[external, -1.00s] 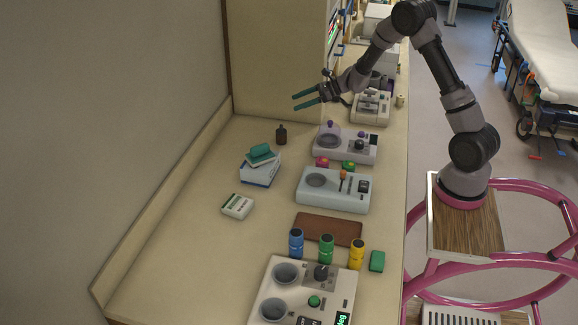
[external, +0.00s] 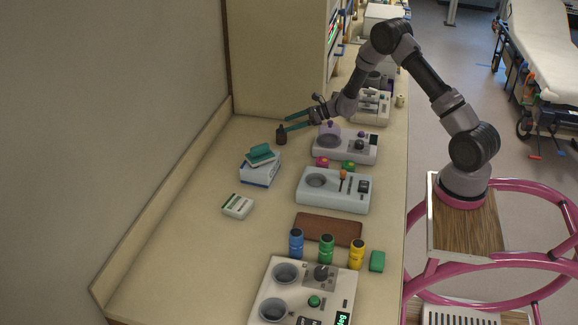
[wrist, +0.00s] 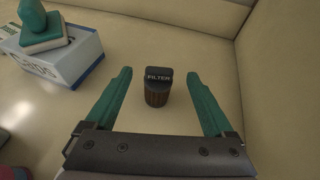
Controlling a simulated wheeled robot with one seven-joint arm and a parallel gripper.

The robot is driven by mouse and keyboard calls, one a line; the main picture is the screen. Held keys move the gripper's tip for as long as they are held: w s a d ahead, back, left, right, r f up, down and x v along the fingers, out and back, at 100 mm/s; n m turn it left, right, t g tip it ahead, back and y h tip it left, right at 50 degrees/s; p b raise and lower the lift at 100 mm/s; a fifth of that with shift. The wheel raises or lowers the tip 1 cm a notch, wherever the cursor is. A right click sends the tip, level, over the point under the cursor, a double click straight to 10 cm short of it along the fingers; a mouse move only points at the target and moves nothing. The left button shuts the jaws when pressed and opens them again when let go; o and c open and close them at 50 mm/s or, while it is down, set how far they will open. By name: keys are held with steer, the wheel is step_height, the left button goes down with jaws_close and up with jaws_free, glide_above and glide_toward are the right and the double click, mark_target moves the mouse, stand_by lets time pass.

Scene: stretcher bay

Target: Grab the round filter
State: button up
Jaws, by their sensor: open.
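The round filter (wrist: 157,94) is a small dark cylinder with a ribbed brown body and a black top marked FILTER. My gripper (wrist: 158,85) holds nothing. In the external view the filter (external: 281,134) stands near the back of the counter, and my gripper (external: 284,124) reaches toward it from the right. I cannot tell whether a finger touches it.
A blue-and-white box (external: 260,172) with teal items on top stands in front of the filter; it also shows in the wrist view (wrist: 62,58). A white device with a purple knob (external: 345,146) stands to the right. The counter around the filter is bare.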

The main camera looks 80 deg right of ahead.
mark_target(282, 126)
steer(key=x, duration=0.3)
steer(key=shift+w+f, duration=0.1)
steer(key=shift+w, duration=0.1)
jaws_close()
